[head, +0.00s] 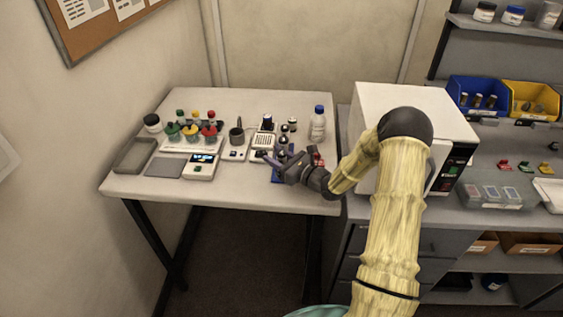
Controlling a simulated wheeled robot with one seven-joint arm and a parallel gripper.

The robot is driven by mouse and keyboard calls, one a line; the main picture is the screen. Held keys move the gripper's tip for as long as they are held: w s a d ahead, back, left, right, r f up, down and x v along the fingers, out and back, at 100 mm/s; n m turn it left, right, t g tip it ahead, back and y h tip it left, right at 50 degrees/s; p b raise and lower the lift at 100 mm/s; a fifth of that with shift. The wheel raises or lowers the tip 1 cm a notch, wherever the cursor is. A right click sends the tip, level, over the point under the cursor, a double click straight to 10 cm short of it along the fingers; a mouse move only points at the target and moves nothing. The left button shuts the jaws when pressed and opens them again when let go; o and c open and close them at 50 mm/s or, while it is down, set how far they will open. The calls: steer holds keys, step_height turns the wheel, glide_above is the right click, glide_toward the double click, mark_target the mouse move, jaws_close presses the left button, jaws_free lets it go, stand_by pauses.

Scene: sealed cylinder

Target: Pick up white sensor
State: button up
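My gripper (274,156) is over the right front part of the white table, its fingers pointing left and looking spread apart. I see nothing held between them. No single object is clearly the white sensor at this size. A small white box (235,154) with dark marks lies left of the fingers, apart from them. A white device with a dark grid (263,141) stands just behind the fingers. A larger white device with a lit blue display (201,166) is farther left. A blue object (279,176) is partly hidden under my gripper.
The white table (225,196) has a bare front strip. Coloured-top containers (191,132), a dark cup (236,137) and a blue-capped bottle (318,124) stand behind. A red object (318,159) is beside my wrist. A white microwave-like box (385,98) stands close right.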

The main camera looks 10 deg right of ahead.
stand_by(0.4)
steer(key=c, duration=0.8)
step_height(320, 180, up, 10)
steer(key=shift+b, duration=0.5)
